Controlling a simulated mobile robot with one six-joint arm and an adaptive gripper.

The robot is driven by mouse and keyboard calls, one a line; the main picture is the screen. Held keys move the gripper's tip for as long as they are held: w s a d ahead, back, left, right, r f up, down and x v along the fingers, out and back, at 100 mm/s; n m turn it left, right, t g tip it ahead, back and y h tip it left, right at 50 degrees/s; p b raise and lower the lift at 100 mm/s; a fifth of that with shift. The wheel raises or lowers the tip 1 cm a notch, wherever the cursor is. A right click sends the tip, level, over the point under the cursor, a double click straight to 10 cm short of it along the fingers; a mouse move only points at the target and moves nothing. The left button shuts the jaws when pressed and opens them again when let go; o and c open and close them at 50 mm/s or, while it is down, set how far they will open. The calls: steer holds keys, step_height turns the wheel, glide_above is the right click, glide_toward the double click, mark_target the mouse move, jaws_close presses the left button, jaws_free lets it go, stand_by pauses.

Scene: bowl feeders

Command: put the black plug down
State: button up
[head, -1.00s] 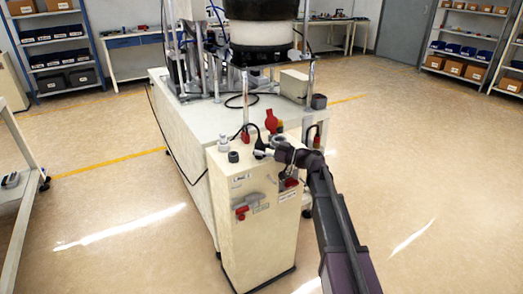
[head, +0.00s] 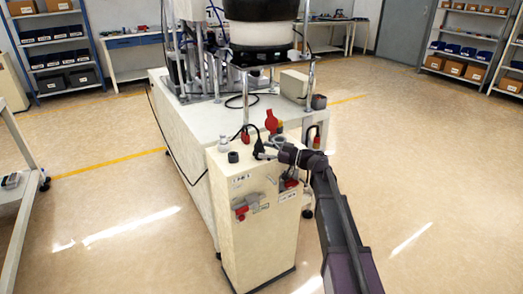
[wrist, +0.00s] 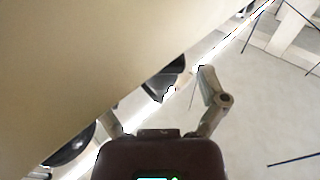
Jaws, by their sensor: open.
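The black plug (head: 259,147) is small in the head view, at the top of the beige cabinet, with a thin dark cord rising from it. My gripper (head: 264,155) is right beside it, reaching in from the right. In the wrist view my gripper (wrist: 155,98) has its two fingers spread wide apart. A black part (wrist: 166,79), probably the plug, shows between and beyond the fingers, partly hidden by a beige surface. I cannot tell whether a finger touches it.
The beige cabinet (head: 262,238) carries red switches on its front. A dark cap (head: 233,157) and a red lever (head: 271,121) stand near the gripper. The machine table (head: 190,125) is behind. Floor is clear to the right.

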steer(key=b+v, duration=0.1)
steer(key=v, duration=1)
steer(key=shift+a, duration=0.1)
stand_by(0.5)
steer(key=s+f+m+g+h, duration=0.3)
steer(key=s+f+m+h, duration=0.5)
steer(key=s+f, duration=0.55)
steer(key=s+d+f+m+h, duration=0.7)
steer(key=s+d+h, duration=0.3)
steer(key=d, duration=0.1)
steer(key=shift+s+m+g+h, duration=0.2)
steer(key=shift+m+g+h, duration=0.1)
steer(key=shift+m+h, duration=0.1)
